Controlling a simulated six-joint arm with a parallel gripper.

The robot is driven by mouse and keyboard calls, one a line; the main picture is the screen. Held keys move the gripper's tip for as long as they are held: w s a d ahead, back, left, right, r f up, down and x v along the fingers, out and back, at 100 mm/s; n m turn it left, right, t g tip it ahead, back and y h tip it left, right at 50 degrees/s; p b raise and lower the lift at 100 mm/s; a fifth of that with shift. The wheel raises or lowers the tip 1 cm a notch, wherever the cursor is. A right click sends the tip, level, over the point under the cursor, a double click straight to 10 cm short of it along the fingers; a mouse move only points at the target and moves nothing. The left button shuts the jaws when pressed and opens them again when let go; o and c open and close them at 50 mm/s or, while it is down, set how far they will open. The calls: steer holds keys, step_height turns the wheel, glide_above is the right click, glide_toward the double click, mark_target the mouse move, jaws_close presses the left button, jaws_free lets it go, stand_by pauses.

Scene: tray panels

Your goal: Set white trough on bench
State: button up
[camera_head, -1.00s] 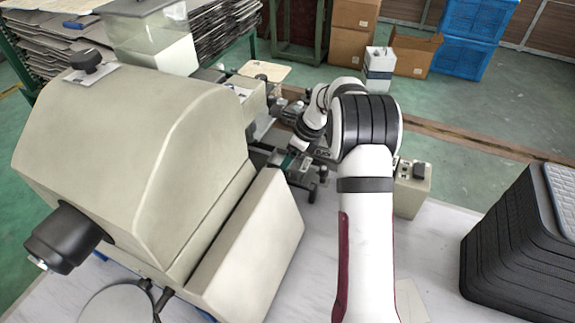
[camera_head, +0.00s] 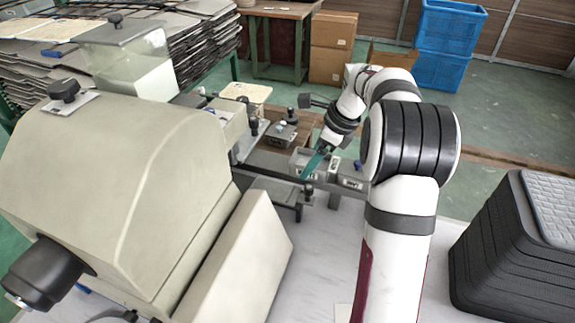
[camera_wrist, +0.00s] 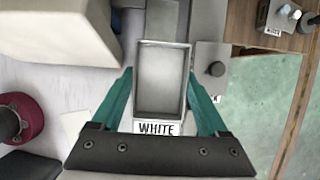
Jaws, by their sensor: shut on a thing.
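The trough (camera_wrist: 161,80) is a grey, open, rectangular tray with a label reading WHITE on its near end. In the wrist view it lies between the two teal fingers of my gripper (camera_wrist: 163,97), which is shut on it. The trough looks empty. In the head view my gripper (camera_head: 315,166) is beyond the large beige machine, with the trough (camera_head: 299,158) partly hidden by the fingers. I cannot tell whether its underside touches anything. A brown wooden bench top (camera_wrist: 247,22) shows at the upper right of the wrist view.
The beige machine (camera_head: 120,170) fills the left. A small labelled box (camera_head: 281,133) with a dark knob sits on the wood beyond my gripper. A dark stack of trays (camera_head: 510,250) stands at right on the pale tabletop (camera_head: 325,250). Green floor lies beyond.

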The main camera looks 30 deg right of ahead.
mark_target(335, 169)
steer(key=s+d, duration=0.2)
steer(key=s, duration=0.1)
steer(key=s+d+f, duration=0.1)
steer(key=shift+s, duration=0.4)
steer(key=s+f, duration=0.4)
steer(key=s, duration=0.5)
steer(key=s+f, duration=0.4)
steer(key=s, duration=0.5)
steer(key=w+a+f, duration=0.2)
steer(key=w, duration=0.1)
steer(key=w+a+f, duration=0.2)
steer(key=w, duration=0.1)
steer(key=w+a+f, duration=0.1)
steer(key=w+f, duration=0.2)
steer(key=shift+a, duration=0.4)
steer(key=shift+w+f, duration=0.1)
steer(key=shift+f, duration=1.8)
